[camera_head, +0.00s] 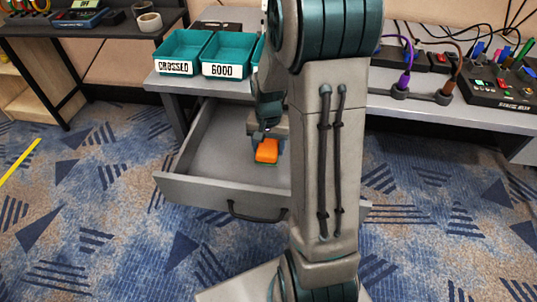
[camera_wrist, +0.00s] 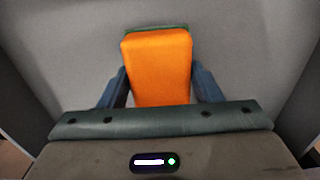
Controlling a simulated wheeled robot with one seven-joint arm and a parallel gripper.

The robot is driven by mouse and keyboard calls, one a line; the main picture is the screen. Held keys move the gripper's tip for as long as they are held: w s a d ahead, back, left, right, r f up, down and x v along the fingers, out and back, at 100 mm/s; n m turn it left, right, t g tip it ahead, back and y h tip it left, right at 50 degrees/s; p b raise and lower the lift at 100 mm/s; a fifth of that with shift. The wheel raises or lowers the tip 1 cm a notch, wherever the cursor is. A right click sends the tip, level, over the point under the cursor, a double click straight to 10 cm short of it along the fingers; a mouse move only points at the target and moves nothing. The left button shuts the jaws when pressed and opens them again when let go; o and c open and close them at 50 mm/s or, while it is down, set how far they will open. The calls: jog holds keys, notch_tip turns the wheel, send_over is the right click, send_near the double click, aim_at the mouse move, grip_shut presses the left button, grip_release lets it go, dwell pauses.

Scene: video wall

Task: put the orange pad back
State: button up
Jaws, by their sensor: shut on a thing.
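The orange pad (camera_head: 267,150) is inside the open drawer (camera_head: 215,190), over its grey floor. In the wrist view the pad (camera_wrist: 158,65) has a thin green edge at its far end. My gripper (camera_wrist: 160,88) is shut on the pad, with a blue finger on each side of it. In the head view my gripper (camera_head: 266,138) reaches down into the drawer, and my arm hides the drawer's right part. I cannot tell whether the pad touches the drawer floor.
Two teal bins, labelled CROSSED (camera_head: 180,52) and GOOD (camera_head: 228,54), stand on the desk above the drawer. The drawer front has a dark handle (camera_head: 255,216). Cables and a device with coloured plugs (camera_head: 495,80) lie on the desk at right. The drawer's left part is empty.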

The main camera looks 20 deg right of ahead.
jog(key=shift+f+b, duration=0.45)
jog(key=shift+f, duration=1.35)
jog(key=shift+f, duration=0.15)
jog(key=o, duration=0.9)
jog(key=shift+o, duration=0.2)
